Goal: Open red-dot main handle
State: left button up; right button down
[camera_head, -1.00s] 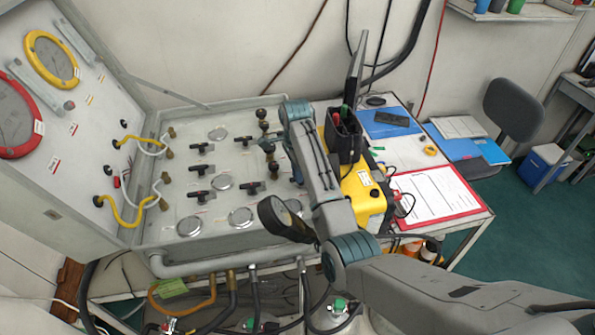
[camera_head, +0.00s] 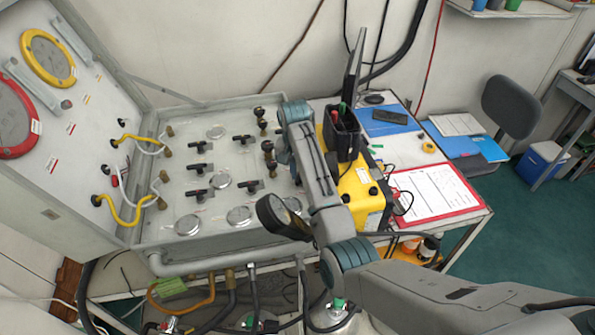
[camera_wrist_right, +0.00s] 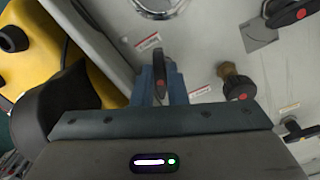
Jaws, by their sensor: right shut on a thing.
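My right gripper (camera_wrist_right: 161,84) is shut on a black lever handle (camera_wrist_right: 159,68) with a red dot on the grey panel. One finger lies on each side of the handle. In the head view my right arm reaches over the panel's right side, and its wrist and links hide the held handle and the fingertips. Several other black handles, such as one at mid-panel (camera_head: 249,186), sit on the panel (camera_head: 165,220). In the wrist view another red-dotted black handle (camera_wrist_right: 292,12) shows at top right. My left gripper is not in view.
A brass-stemmed knob (camera_wrist_right: 236,84) stands close to the right of my gripper. A yellow case (camera_head: 362,200) with a black holder (camera_head: 342,135) stands beside the panel. The open lid (camera_head: 60,190) rises on the left. A red clipboard (camera_head: 437,193) lies on the table.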

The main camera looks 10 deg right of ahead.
jog(key=shift+s+d+n, duration=0.1)
jog(key=shift+d+n, duration=0.05)
jog(key=shift+n, duration=1.95)
jog(key=c, duration=1.5)
grip_release()
jog(key=shift+o, duration=0.2)
jog(key=shift+s+r, duration=0.1)
